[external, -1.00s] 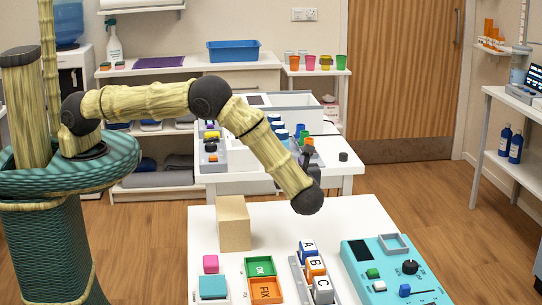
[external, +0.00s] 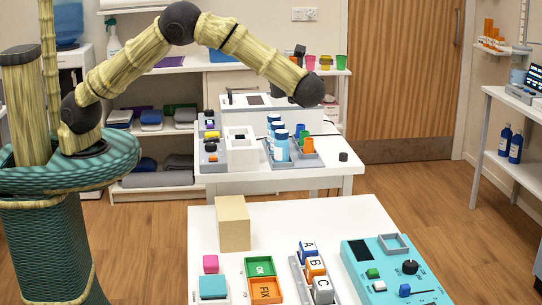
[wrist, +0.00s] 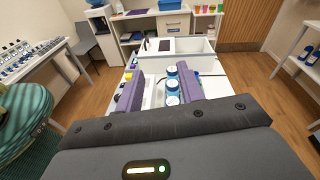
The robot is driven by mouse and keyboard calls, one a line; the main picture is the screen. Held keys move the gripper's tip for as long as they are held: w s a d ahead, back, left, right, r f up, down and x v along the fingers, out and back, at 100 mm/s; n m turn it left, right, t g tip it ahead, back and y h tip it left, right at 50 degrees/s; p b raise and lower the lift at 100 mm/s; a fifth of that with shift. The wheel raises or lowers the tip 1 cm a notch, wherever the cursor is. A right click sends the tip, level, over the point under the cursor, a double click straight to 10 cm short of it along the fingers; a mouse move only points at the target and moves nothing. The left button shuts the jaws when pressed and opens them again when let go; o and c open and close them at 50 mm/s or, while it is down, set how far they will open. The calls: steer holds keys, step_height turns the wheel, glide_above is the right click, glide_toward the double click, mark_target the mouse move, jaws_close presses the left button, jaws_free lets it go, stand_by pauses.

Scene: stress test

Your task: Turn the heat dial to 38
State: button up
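A black round dial (external: 410,267) sits on the teal control panel (external: 357,275) at the front right of the near table in the external view. Its markings are too small to read, so I cannot tell its setting or whether it is the heat dial. My gripper (wrist: 161,84) shows in the wrist view with its two purple-grey fingers spread, blue-lidded bottles visible beyond and between them. The fingers look empty. In the external view the end of my arm is raised above the back table, away from the teal panel; the fingers are mostly hidden there.
The near table (external: 345,215) also holds a wooden block (external: 233,223), lettered blocks (external: 314,270), and green and orange trays (external: 264,292). Blue-lidded bottles (external: 281,148) and small devices stand on the back table (external: 330,182). The air above the teal panel is clear.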

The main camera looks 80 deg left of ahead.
steer(key=s+a+f+n+g+h+p, duration=0.25)
steer(key=s+a+n+h, duration=0.55)
steer(key=a+n, duration=0.4)
steer(key=s+a+r+n+t+h+p, duration=0.2)
steer(key=s+a+n+h, duration=0.3)
steer(key=n, duration=0.6)
steer(key=s+a+r+n+t+h+p, duration=0.1)
steer(key=s+r+n+t+h+p, duration=0.15)
steer(key=s+n, duration=0.55)
step_height(320, 180, down, 6)
steer(key=w+n, duration=0.1)
steer(key=n, duration=0.1)
steer(key=shift+w+n+g+h, duration=0.3)
steer(key=shift+h, duration=0.15)
steer(key=shift+d, duration=0.1)
steer(key=shift+f, duration=0.15)
